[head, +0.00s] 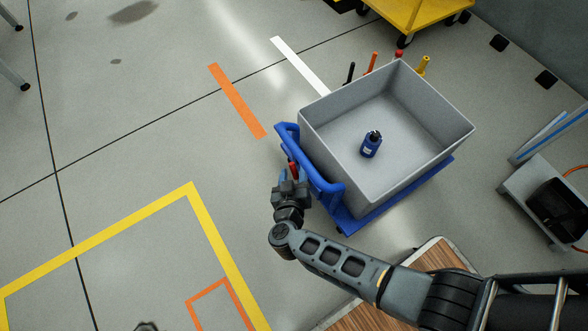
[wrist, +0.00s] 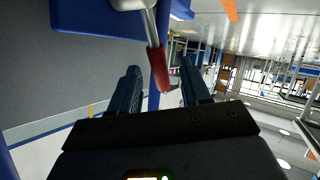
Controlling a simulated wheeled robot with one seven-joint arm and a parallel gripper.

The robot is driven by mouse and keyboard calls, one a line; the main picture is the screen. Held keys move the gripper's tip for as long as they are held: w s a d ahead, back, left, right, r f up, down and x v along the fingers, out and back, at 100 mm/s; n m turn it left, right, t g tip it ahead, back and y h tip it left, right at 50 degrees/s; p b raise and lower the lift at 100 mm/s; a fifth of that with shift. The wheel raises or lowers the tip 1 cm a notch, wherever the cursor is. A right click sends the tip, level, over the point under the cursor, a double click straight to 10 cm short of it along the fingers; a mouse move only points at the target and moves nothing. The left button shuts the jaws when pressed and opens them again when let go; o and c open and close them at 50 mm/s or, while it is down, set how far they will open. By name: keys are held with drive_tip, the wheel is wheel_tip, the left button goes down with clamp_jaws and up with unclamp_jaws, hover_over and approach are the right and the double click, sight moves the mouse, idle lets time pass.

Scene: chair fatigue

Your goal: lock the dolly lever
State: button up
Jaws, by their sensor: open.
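The blue dolly (head: 405,188) carries a grey bin and has a blue push handle (head: 318,172) on its left side. Its lever shows as a small red grip (head: 292,167) near the handle. In the wrist view the lever is a metal rod with a red grip (wrist: 159,70), hanging from a light grey mount. My gripper (head: 289,177) is beside the handle at the lever. In the wrist view my gripper (wrist: 160,82) is open, with one finger on each side of the red grip. I cannot tell whether either finger touches it.
The grey bin (head: 318,128) holds a small blue bottle (head: 370,147). Several coloured posts (head: 372,62) stand behind it, and a yellow cart (head: 425,14) is at the top. A wood-topped surface (head: 365,318) lies below my arm.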

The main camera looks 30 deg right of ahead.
drive_tip(key=shift+b+x, duration=0.45)
drive_tip(key=shift+x, duration=0.8)
drive_tip(key=shift+c, duration=0.5)
clamp_jaws()
